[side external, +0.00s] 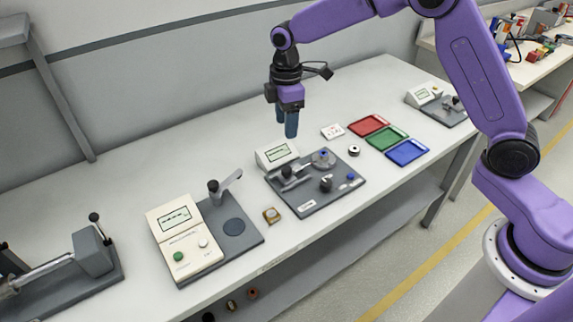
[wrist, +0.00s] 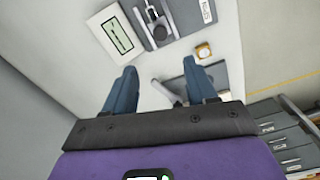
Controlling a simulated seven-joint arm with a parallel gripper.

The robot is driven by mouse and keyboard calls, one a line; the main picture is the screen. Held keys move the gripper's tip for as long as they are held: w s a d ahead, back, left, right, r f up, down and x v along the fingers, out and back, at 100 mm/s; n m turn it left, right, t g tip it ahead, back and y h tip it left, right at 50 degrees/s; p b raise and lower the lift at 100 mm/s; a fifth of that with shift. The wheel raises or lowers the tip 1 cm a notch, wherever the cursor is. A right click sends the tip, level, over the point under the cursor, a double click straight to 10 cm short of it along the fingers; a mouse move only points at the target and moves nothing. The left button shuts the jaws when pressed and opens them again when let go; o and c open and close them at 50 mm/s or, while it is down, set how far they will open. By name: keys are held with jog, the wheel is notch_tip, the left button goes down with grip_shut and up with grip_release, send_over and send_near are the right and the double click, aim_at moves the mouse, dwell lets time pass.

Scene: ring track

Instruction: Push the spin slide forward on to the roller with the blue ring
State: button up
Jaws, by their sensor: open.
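The spin station is a grey plate (side external: 305,205) with a small display box (side external: 277,153) in the middle of the bench. A slide with a black knob (side external: 287,172) lies on its left part. My gripper (side external: 286,124) is open and empty, above and behind the station. In the wrist view, the open fingers (wrist: 160,70) show below the display box (wrist: 117,37) and the knobbed slide (wrist: 154,22); the roller is not clear there.
A dark cylinder (side external: 326,184) and a blue button (side external: 350,176) are on the plate. Red (side external: 368,125), green (side external: 387,138) and blue (side external: 407,152) trays lie to the right. A beige display unit (side external: 182,240) with a lever stands left, beside a small square block (side external: 271,215).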

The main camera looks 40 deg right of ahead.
aim_at(287, 169)
notch_tip(287, 169, down, 15)
jog(key=shift+r, duration=0.2)
dwell(0.3)
